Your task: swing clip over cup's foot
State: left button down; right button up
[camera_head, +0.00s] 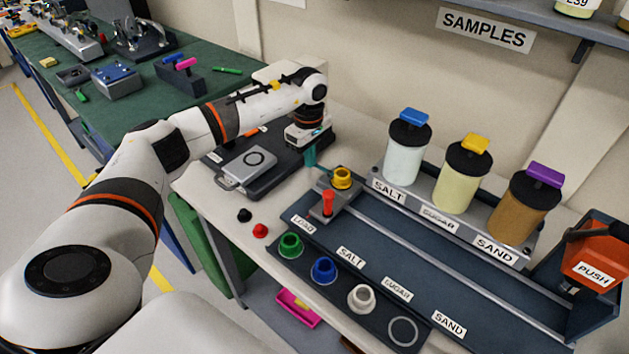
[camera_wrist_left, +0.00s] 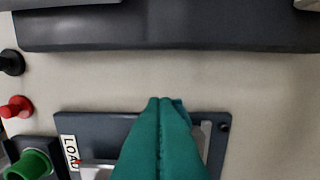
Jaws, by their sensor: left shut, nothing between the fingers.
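The yellow cup (camera_head: 342,178) stands on a grey carriage (camera_head: 322,212) at the LOAD end of the dark rail. A red upright handle (camera_head: 328,202), apparently the clip's, stands on the carriage in front of the cup. Whether the clip lies over the cup's foot is too small to tell. My left gripper (camera_head: 311,157) has teal fingers pointing down, just behind and left of the cup. In the left wrist view the fingers (camera_wrist_left: 165,125) are shut and empty, and hide the cup and most of the carriage. My right gripper is out of view.
Green (camera_head: 290,245), blue (camera_head: 323,270) and white (camera_head: 361,298) cups stand in the front rack. Salt (camera_head: 405,160), sugar (camera_head: 455,185) and sand (camera_head: 515,212) dispensers stand behind the rail. A balance (camera_head: 249,163) lies left of my gripper. An orange PUSH device (camera_head: 597,258) is far right.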

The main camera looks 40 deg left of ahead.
pick_arm(q)
notch_tip(320, 180, up, 7)
jog(key=s+p, duration=0.1)
jog(key=p, duration=0.3)
jog(key=shift+s+p, duration=0.15)
jog(key=shift+p, duration=0.25)
dwell(0.5)
